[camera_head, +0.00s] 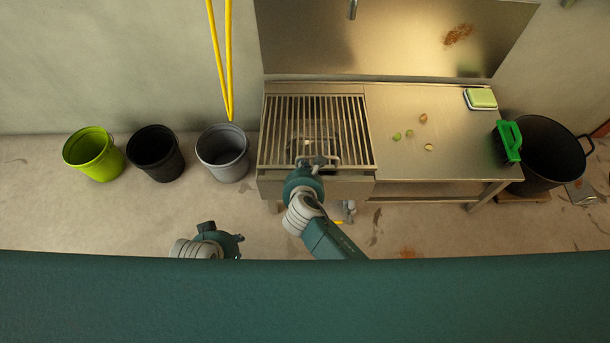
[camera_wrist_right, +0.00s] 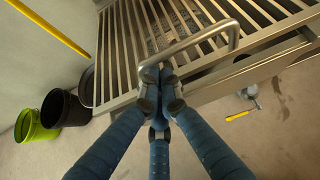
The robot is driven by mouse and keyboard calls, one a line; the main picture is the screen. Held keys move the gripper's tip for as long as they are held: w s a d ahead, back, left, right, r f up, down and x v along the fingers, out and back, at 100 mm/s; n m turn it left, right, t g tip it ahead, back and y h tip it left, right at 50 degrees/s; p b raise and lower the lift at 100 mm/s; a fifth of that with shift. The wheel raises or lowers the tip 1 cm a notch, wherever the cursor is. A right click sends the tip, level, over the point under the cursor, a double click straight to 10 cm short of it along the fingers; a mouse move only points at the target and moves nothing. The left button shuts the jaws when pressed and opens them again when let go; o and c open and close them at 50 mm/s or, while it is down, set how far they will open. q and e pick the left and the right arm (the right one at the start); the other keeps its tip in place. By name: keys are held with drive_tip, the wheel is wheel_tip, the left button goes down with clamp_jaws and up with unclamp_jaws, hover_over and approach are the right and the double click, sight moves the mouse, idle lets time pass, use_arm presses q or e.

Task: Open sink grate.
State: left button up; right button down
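The sink grate (camera_head: 350,127) is a metal frame of parallel bars lying flat over the sink at the left end of the steel counter. A glimpse of the basin shows between the bars. Its U-shaped handle (camera_wrist_right: 200,38) is on the front edge. My right gripper (camera_head: 318,163) is at this handle; in the right wrist view its fingers (camera_wrist_right: 160,85) are drawn together at the handle's left end, seemingly closed on it, and hide that end. My left gripper (camera_head: 218,235) is low in front of the counter, away from the grate, and its fingers cannot be made out.
Green (camera_head: 93,152), black (camera_head: 155,152) and grey (camera_head: 222,151) buckets stand left of the sink. Yellow poles (camera_head: 228,60) lean on the wall. A large black pot (camera_head: 553,150) stands right.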

use_arm(q)
drive_tip(key=s+a+f+g+p, duration=0.1)
drive_tip(key=s+f+p, duration=0.3)
drive_tip(key=s+f, duration=0.5)
wheel_tip(320, 180, down, 4)
drive_tip(key=shift+s+a+f+g, duration=0.2)
drive_tip(key=shift+a+g, duration=0.05)
drive_tip(key=shift+g, duration=0.25)
